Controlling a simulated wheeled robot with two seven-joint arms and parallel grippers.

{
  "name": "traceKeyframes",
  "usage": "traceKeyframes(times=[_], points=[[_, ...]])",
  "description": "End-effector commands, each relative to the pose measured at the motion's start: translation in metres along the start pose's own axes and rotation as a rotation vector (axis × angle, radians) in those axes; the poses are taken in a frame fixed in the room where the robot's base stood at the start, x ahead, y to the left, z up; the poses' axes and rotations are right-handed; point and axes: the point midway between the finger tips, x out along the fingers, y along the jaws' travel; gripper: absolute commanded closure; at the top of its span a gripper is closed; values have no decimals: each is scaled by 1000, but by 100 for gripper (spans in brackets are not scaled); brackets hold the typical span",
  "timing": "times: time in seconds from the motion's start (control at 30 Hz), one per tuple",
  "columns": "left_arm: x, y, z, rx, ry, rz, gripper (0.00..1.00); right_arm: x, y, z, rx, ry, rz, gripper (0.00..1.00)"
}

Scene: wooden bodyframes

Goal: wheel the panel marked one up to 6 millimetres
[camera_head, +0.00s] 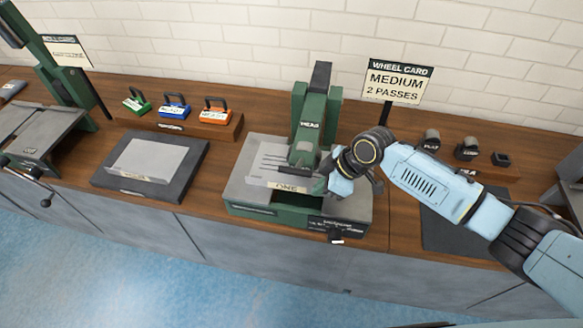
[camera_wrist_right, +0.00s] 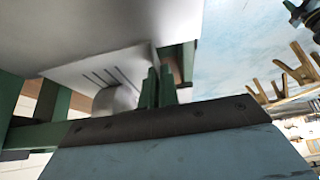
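The panel marked ONE (camera_head: 272,164) is a light grey sheet with dark slots, lying at the green wheeling machine (camera_head: 309,115), under its head. Its label faces the front. My right gripper (camera_head: 322,186) is at the panel's right front corner. In the right wrist view its two green fingers (camera_wrist_right: 160,86) are close together at the edge of the slotted panel (camera_wrist_right: 85,70) and look shut on it. The wheel card (camera_head: 396,82) behind reads MEDIUM, 2 PASSES. My left gripper is not in view.
Left of the machine a grey sheet (camera_head: 150,159) lies on a dark mat (camera_head: 183,183). Behind it a wooden rack (camera_head: 230,130) holds green, blue and orange tagged blocks. Small dark pieces (camera_head: 466,149) stand at the back right. Another green machine (camera_head: 72,75) is far left.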

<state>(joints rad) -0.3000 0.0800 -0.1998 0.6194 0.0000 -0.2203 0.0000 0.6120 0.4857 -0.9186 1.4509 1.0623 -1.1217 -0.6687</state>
Motion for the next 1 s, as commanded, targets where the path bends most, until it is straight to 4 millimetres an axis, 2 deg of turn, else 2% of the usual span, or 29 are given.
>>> traceKeyframes(times=[0.27, 1.0], points=[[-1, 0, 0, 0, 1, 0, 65, -2, 1, 1, 0, 2, 2, 100], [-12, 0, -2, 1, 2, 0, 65, -19, 1, 34, 1, 0, 1, 100]])
